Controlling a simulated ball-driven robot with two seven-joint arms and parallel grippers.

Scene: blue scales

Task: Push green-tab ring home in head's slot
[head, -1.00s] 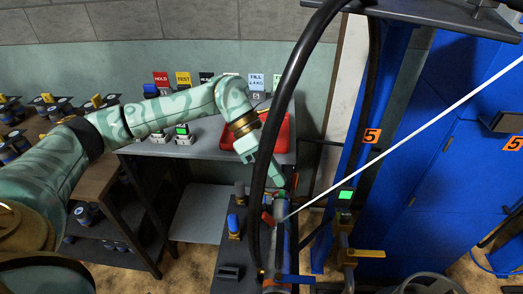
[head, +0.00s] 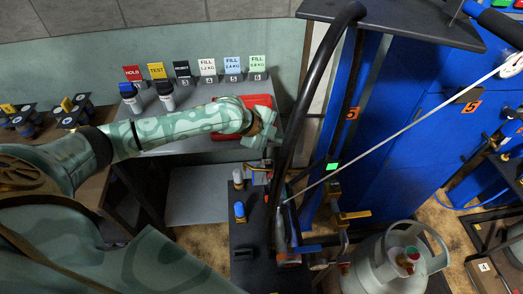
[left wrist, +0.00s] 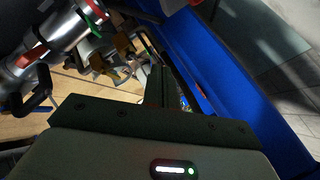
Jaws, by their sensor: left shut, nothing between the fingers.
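The filling head (head: 281,238) is a grey metal cylinder with an orange-and-blue lower end, below the thick black hose. In the left wrist view the silver metal head (left wrist: 42,62) lies at upper left, with red parts on it. A small green piece (left wrist: 97,32) shows beside it; I cannot tell whether it is the ring's green tab or how it sits in the slot. My left gripper (head: 264,160) is above and behind the head in the head view, apart from it as far as I can see. Its fingers (left wrist: 160,84) are shut and empty. My right gripper is not in view.
The thick black hose (head: 291,130) arches close beside my left gripper. A red tray (head: 262,101) lies on the grey shelf behind my forearm. A blue cabinet (head: 400,130) stands right, and a grey gas cylinder (head: 392,262) at lower right. A blue-capped post (head: 239,212) stands left of the head.

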